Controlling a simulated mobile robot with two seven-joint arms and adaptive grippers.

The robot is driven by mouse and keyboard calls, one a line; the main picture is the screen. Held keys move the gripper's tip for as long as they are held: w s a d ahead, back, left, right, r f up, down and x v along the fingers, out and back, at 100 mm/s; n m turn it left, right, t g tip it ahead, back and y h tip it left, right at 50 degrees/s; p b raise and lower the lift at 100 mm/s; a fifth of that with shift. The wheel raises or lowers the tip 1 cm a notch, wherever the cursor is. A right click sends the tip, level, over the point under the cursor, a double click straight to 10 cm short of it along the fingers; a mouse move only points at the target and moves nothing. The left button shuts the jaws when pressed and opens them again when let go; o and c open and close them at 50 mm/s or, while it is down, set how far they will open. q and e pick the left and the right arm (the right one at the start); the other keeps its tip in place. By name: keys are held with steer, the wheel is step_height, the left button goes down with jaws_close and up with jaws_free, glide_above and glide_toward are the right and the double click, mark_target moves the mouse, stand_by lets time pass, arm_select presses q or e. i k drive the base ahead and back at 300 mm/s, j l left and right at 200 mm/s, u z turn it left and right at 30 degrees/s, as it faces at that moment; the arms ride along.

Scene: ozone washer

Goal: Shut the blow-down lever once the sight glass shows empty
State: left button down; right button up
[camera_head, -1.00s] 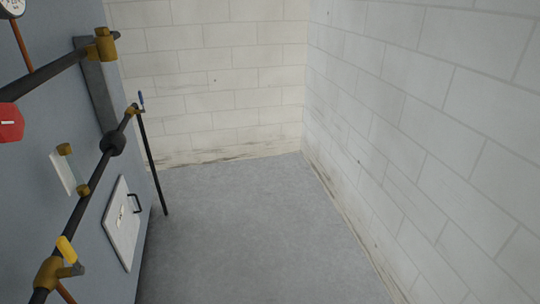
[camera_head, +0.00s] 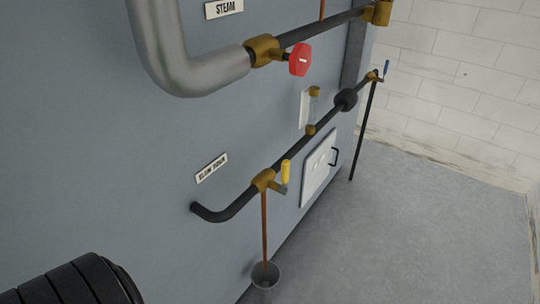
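The yellow-handled lever (camera_head: 286,170) sits on a brass valve (camera_head: 263,180) on the lower black pipe, right of the blow-down label (camera_head: 211,168). Its handle stands roughly upright, beside the valve. A thin brown line (camera_head: 264,228) runs from the valve down to a grey bucket (camera_head: 265,275); I cannot tell whether it is pipe or liquid. The sight glass (camera_head: 312,108) is a small pale tube between two brass fittings on a light plate. It is too small to read a level. Neither gripper shows.
A red handwheel (camera_head: 299,60) is on the upper steam pipe (camera_head: 200,72). A blue lever (camera_head: 386,69) is on the pipe's far end, above a black drop pipe. A white hatch (camera_head: 318,168) is low on the grey panel. The floor (camera_head: 420,235) at right is clear.

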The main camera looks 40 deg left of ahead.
mark_target(282, 189)
steer(key=u, duration=1)
